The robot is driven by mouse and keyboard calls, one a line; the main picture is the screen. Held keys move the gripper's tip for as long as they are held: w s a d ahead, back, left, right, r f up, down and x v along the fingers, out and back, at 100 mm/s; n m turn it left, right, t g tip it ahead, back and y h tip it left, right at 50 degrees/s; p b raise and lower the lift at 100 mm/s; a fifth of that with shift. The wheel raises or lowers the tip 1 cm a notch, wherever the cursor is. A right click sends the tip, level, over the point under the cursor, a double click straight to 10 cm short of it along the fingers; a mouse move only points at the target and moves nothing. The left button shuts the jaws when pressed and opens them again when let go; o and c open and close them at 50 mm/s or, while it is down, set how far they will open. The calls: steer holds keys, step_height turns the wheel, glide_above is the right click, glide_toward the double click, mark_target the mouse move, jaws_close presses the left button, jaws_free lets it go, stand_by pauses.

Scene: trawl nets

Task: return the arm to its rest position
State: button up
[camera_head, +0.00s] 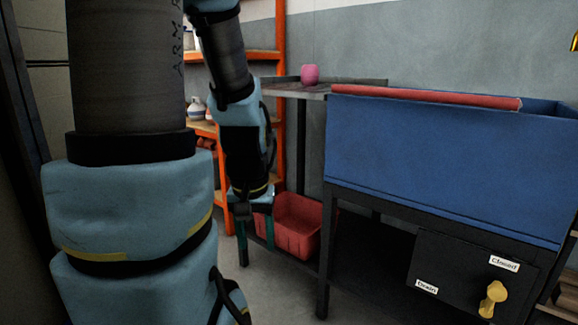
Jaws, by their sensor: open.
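My arm comes down from the top left, with its large links filling the left of the view. My gripper (256,242) hangs pointing down near the middle of the view. Its two teal fingers are apart, and I see nothing between them. It is in front of and just left of a red crate (297,225), which partly shows behind the fingers. I cannot tell whether the right finger touches the crate.
A blue tub (450,150) on a dark frame stands at right, with a yellow handle (493,299) on the panel below, marked "Closed" and "Drain". A pink object (309,74) sits on a grey shelf. Orange shelving (279,130) stands behind my arm. Some floor shows below my gripper.

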step_height(320, 180, up, 33)
steer(key=p, duration=3.1)
steer(key=shift+r+p, duration=0.15)
steer(key=shift+p, duration=0.15)
